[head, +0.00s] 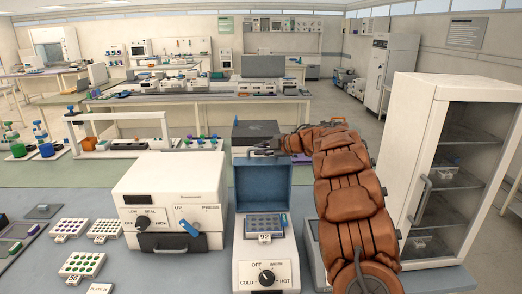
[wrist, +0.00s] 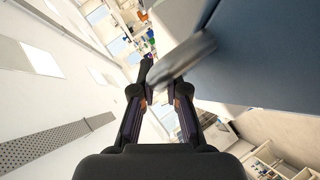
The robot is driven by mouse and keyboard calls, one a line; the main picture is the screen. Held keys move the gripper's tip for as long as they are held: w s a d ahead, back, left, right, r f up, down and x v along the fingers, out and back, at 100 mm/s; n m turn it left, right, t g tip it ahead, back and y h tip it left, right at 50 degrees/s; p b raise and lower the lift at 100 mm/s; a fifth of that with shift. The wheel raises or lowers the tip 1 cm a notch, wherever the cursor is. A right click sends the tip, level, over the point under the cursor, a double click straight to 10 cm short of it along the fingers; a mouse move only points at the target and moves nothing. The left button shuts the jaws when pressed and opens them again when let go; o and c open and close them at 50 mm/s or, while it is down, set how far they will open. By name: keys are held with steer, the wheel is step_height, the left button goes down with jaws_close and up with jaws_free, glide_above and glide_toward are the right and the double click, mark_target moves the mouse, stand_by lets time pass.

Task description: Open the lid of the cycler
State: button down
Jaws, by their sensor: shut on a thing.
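The cycler (head: 266,250) is a white box with a dial marked OFF, WARM, COLD and HOT on its front. Its blue-lined lid (head: 263,188) stands up at the back, and the sample block (head: 265,224) with its wells shows below. My gripper (head: 268,150) is at the lid's top edge, reached by my orange-brown arm from the right. In the wrist view my gripper (wrist: 160,90) is shut on a grey handle (wrist: 184,57), beside the lid's blue-grey face (wrist: 265,55). The far side of the handle is hidden.
A white sealer (head: 170,195) with a blue lever stands close left of the cycler. Several tube racks (head: 82,265) lie farther left. A white glass-door cabinet (head: 455,165) stands at the right, close to my arm. A dark box (head: 255,130) is behind the lid.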

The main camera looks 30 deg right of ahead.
steer(key=c, duration=1.2)
jaws_free()
steer(key=v, duration=1.2)
steer(key=shift+f, duration=0.1)
